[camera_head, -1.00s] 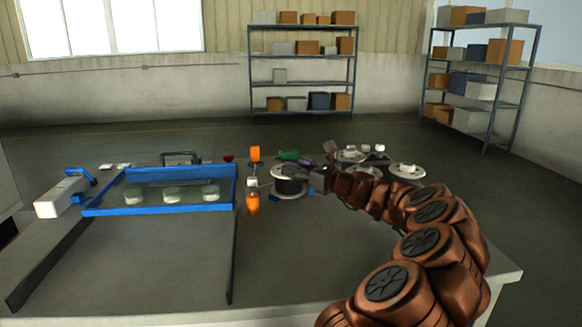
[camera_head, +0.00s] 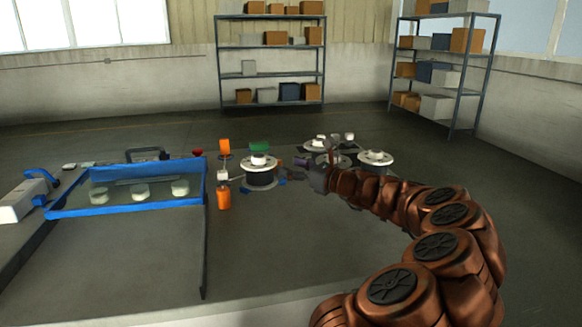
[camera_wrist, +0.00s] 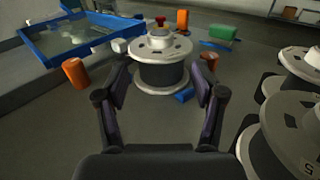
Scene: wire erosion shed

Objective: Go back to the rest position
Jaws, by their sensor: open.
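My copper-coloured arm reaches in from the lower right of the head view, and my gripper (camera_head: 308,172) is at its far end above the table. In the wrist view my gripper (camera_wrist: 160,92) is open, its two dark fingers apart with nothing held between them. A spool with white flanges and a dark middle (camera_wrist: 160,62) stands upright beyond the fingertips, apart from them. The same spool (camera_head: 260,172) shows just left of my gripper in the head view.
More white spools (camera_head: 375,160) stand close to the right of my gripper. A blue-framed tray (camera_head: 130,207) with several pale cups lies left. An orange cylinder (camera_head: 223,197) and a green block (camera_head: 259,147) are near the spool. The table front is clear.

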